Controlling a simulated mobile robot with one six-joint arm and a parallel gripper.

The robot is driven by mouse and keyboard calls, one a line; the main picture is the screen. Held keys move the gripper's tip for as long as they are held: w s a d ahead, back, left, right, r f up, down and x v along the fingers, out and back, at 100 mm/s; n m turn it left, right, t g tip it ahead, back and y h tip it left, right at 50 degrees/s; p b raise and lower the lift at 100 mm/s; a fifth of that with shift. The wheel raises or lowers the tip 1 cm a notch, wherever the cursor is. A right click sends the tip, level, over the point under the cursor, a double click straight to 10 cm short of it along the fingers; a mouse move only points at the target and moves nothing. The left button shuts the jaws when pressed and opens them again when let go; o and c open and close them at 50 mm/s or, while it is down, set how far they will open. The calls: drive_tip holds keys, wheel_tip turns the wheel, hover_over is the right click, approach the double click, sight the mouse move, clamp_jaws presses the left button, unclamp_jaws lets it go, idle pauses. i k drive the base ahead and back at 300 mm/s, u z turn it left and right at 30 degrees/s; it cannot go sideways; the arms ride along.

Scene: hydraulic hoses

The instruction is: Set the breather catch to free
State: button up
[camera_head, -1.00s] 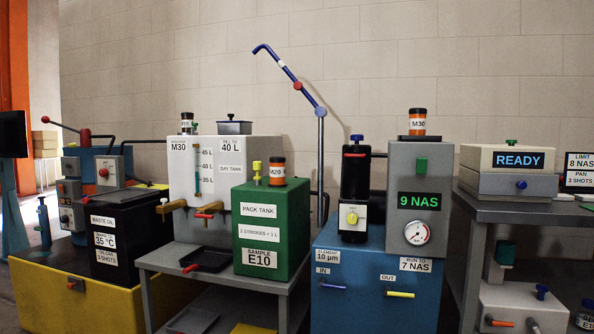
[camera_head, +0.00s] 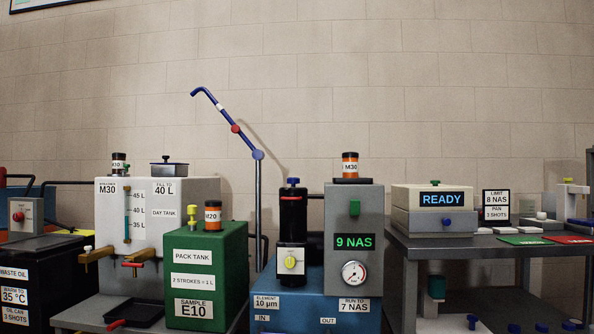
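No part in view carries a readable breather or catch label, so I cannot tell which one is the breather catch. A small yellow fitting (camera_head: 196,229) stands on top of the green pack tank (camera_head: 235,270), beside an orange M20 jar (camera_head: 212,211). A black canister (camera_head: 293,218) with a red band and blue top knob stands on the blue unit (camera_head: 290,309); a yellow dial (camera_head: 290,262) is on its front. The grey 9 NAS box (camera_head: 368,209) carries a green knob (camera_head: 354,208) and a gauge (camera_head: 354,273). My gripper is not in view.
The white day tank (camera_head: 205,187) with brass taps stands at left, near the black waste oil box (camera_head: 40,255). A blue jointed pipe (camera_head: 220,106) rises behind. At right, a grey bench (camera_head: 470,243) holds the READY box (camera_head: 400,222) and green and red mats.

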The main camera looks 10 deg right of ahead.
sight(124, 173)
drive_tip(key=z, duration=0.05)
drive_tip(key=k, duration=0.55)
drive_tip(key=u, duration=1.7)
drive_tip(key=i, duration=1.05)
drive_tip(key=z, duration=1.65)
